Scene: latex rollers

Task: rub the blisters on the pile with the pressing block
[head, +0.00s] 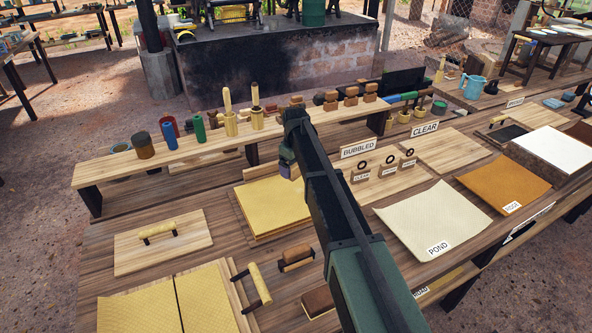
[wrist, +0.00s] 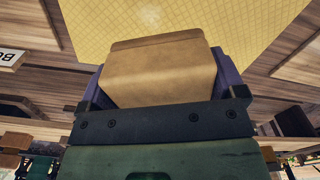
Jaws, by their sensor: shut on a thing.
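The pile (head: 262,208) is a stack of yellow sheets with a fine grid, left of my arm in the head view. It fills the top of the wrist view (wrist: 100,18). A faint pale spot (wrist: 178,13), perhaps a blister, shows on its surface. My gripper (head: 287,170) is over the pile's upper right part. In the wrist view my gripper's purple fingers are shut on the tan-brown pressing block (wrist: 160,75). The block lies over the sheet, but I cannot tell whether it touches. My arm hides the pile's right side in the head view.
Wooden boards with handles (head: 160,245) and yellow sheets (head: 150,300) lie at the left front. Small tagged stamps (head: 388,170) and a BUBBLED sign (head: 360,147) stand right of my arm. A raised shelf (head: 180,155) with cups and blocks runs behind. A POND sheet (head: 432,218) lies right.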

